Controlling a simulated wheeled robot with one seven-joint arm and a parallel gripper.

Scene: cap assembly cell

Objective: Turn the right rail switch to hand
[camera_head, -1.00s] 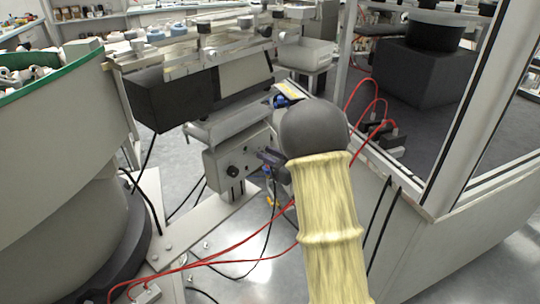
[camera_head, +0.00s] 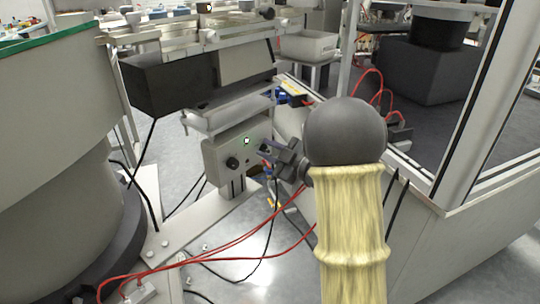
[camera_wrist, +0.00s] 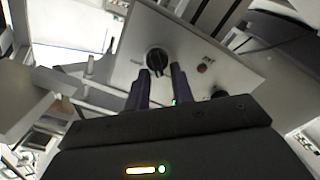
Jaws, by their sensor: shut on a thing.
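The control box (camera_head: 222,150) is a pale grey panel under the rail unit. It carries a black knob (camera_head: 232,163) on its left and a lit green lamp (camera_head: 247,141). My gripper (camera_head: 266,150) is at the right side of this panel. In the wrist view, the black rotary switch (camera_wrist: 157,58) sits between the tips of my gripper (camera_wrist: 160,72), which is shut on it. A small red button (camera_wrist: 203,67) and another dark knob (camera_wrist: 219,94) lie to the right there. The switch labels are too small to read.
The rail unit with its black housing (camera_head: 165,85) stands above the box. A large round feeder bowl (camera_head: 50,130) fills the left. Red hoses (camera_head: 215,251) and black cables cross the floor below. A framed enclosure (camera_head: 440,215) borders my arm on the right.

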